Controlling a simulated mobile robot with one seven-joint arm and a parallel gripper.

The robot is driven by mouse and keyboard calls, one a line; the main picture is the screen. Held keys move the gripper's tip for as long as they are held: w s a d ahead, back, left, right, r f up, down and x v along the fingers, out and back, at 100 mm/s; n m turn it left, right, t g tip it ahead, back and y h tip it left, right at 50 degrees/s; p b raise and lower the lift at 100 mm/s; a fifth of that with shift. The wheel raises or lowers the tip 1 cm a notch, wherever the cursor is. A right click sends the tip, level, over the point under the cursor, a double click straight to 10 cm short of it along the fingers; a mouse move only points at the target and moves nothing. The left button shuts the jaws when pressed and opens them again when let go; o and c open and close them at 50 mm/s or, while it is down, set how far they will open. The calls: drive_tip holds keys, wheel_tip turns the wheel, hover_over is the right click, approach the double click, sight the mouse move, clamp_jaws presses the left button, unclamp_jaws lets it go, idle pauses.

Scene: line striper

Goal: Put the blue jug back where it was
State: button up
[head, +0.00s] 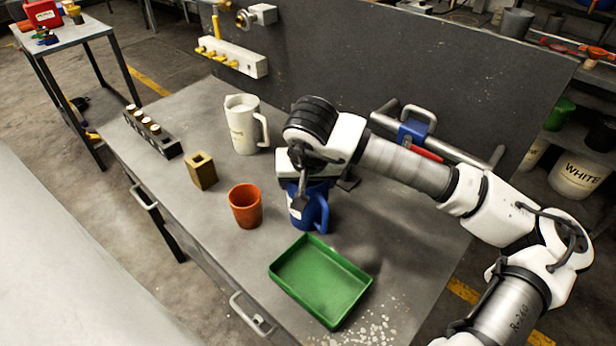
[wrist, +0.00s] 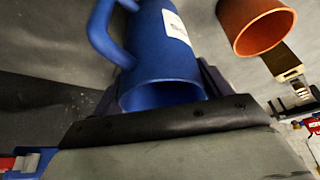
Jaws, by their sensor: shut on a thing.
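The blue jug (head: 311,212) is on the workbench side of the scene, just behind the green tray, with its handle to the right. My gripper (head: 307,180) is over it from above and shut on it, hiding its upper part. In the wrist view the blue jug (wrist: 165,60) shows its open mouth, handle and a white label, with the dark edge of my gripper (wrist: 170,110) at its rim. It looks about upright. I cannot tell whether its base touches the bench.
A green tray (head: 320,318) lies in front of the jug. An orange cup (head: 245,207), a brass block (head: 202,170), a white jug (head: 243,125) and a dark rack (head: 152,133) stand to the left. A grey panel (head: 400,70) closes the back.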

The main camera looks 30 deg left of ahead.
drive_tip(key=shift+f+b, duration=0.15)
drive_tip(key=shift+b, duration=0.15)
drive_tip(key=o, duration=1.7)
drive_tip(key=b+v, duration=0.1)
drive_tip(key=v, duration=1.1)
drive_tip(key=shift+b, duration=0.35)
